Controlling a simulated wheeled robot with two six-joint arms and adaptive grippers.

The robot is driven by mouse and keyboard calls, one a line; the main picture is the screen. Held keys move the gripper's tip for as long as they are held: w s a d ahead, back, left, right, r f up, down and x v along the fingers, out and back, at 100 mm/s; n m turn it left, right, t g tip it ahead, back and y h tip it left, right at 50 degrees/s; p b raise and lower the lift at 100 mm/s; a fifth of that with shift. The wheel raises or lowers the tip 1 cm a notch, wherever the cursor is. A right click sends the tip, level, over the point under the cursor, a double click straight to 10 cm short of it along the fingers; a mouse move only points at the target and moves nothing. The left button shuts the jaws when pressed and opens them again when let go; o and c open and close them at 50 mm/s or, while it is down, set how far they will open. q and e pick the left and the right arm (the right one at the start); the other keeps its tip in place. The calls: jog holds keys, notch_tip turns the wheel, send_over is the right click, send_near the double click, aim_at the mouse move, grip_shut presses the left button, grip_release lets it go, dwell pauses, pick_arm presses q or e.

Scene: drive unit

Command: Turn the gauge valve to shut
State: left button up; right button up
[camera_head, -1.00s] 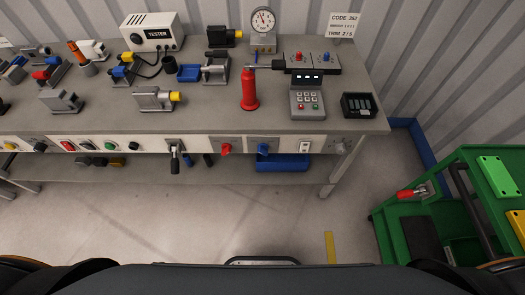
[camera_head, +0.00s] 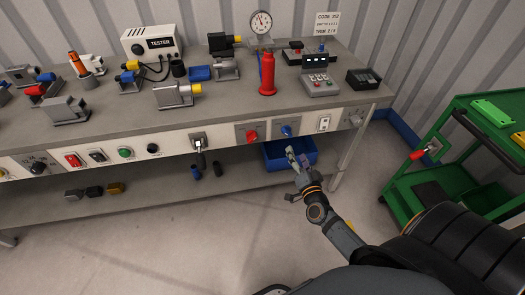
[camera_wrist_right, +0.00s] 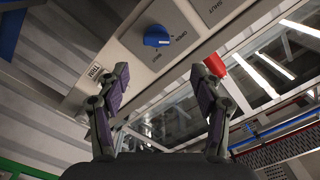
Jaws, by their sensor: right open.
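A blue valve knob (camera_head: 286,131) sits on the bench's front panel, right of a red knob (camera_head: 251,135). In the right wrist view the blue knob (camera_wrist_right: 156,36) has OPEN and SHUT lettering beside it. Its handle lies roughly crosswise in that view, its white-marked end near OPEN. A round dial gauge (camera_head: 261,22) stands on the bench top. My right gripper (camera_wrist_right: 160,74) is open and empty, its fingers apart and short of the blue knob. In the head view the right gripper (camera_head: 293,158) is just below the knob. My left gripper is not in view.
A blue bin (camera_head: 305,149) sits on the lower shelf behind my right gripper. A red extinguisher-like bottle (camera_head: 267,75) stands on the bench top. A green cart (camera_head: 398,196) with a red lever stands at the right. Floor before the bench is clear.

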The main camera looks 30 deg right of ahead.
aim_at(290, 135)
jog(key=x, duration=0.5)
jog(key=b+x, duration=0.1)
jog(key=x, duration=0.4)
jog(key=shift+d+f, duration=0.2)
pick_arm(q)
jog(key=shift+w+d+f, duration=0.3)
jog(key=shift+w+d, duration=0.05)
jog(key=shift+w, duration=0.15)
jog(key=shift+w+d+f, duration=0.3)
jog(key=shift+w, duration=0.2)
pick_arm(e)
jog(key=shift+w, duration=0.35)
jog(key=shift+r, duration=0.1)
jog(key=c, duration=1.1)
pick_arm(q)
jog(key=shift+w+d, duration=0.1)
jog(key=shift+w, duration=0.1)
pick_arm(e)
jog(key=shift+c, duration=0.2)
